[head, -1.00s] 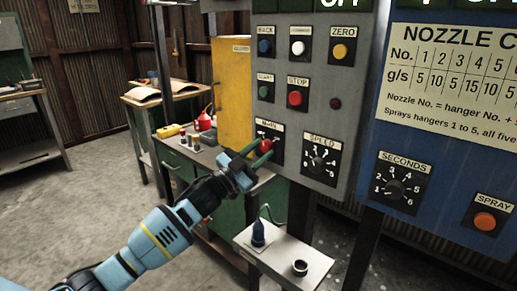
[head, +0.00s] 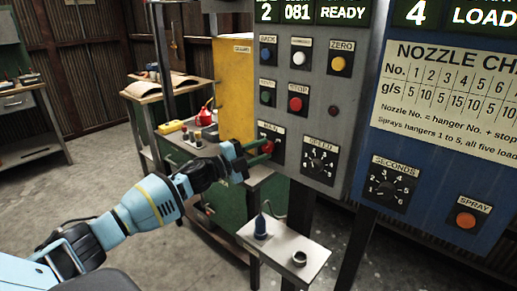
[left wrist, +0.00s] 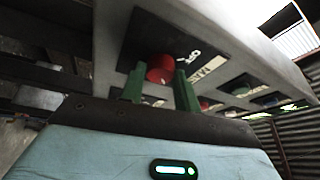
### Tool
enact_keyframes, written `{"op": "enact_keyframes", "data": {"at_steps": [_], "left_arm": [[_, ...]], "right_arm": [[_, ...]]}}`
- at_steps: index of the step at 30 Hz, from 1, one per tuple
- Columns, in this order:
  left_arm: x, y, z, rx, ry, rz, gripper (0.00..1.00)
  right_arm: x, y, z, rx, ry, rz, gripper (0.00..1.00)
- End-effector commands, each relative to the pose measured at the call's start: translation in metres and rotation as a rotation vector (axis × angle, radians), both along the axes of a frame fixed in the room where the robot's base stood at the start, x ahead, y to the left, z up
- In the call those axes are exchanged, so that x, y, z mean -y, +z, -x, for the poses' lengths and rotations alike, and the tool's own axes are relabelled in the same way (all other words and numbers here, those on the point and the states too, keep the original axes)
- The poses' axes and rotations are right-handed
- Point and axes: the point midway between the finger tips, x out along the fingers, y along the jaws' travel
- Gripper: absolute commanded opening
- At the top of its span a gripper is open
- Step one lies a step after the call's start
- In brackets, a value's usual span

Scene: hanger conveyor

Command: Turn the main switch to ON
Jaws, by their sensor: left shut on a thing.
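The main switch is a red knob (head: 267,147) on a dark plate labelled MAIN, low on the left of the grey panel (head: 334,85). My left gripper (head: 263,152) reaches it from the left with green fingers and is shut on the knob. In the left wrist view the red knob (left wrist: 160,68) sits between the two green fingers (left wrist: 160,88), and an OFF mark shows beside it. The panel display (head: 310,12) reads 2, 081 and READY. The fingers hide part of the knob, so its exact pointing is hard to tell. My right gripper is not in view.
A SPEED dial (head: 319,164) is just right of the switch, with STOP (head: 296,104) and other buttons above. A blue panel (head: 440,150) stands at the right. A small shelf (head: 315,265) is below, and a yellow cabinet (head: 233,85) is behind.

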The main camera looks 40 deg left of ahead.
Motion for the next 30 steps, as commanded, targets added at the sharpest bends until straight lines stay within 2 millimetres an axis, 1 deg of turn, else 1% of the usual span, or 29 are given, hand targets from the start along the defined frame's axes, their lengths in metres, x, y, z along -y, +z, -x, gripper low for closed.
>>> {"op": "enact_keyframes", "data": {"at_steps": [1, 9, 22, 23, 27, 30], "left_arm": [[-0.0011, 0.0035, -0.0003, 0.005, 0.003, -0.021, 0.09], [-0.0011, 0.0026, -0.0005, 0.009, 0.003, -0.076, 0.09], [-0.0011, 0.0020, -0.0004, 0.009, 0.003, -0.084, 0.09], [-0.0011, 0.0021, -0.0004, 0.009, 0.003, -0.084, 0.35], [-0.0010, 0.0018, -0.0004, 0.009, 0.002, -0.083, 0.53], [-0.0007, 0.0015, -0.0003, 0.008, 0.002, -0.083, 0.53]], "right_arm": [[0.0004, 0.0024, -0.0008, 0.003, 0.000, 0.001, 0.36], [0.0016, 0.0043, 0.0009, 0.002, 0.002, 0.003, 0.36], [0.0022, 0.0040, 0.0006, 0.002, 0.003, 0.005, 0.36], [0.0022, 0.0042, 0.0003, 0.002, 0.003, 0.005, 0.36], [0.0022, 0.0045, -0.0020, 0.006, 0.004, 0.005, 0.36], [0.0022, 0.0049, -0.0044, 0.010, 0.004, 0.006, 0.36]]}}
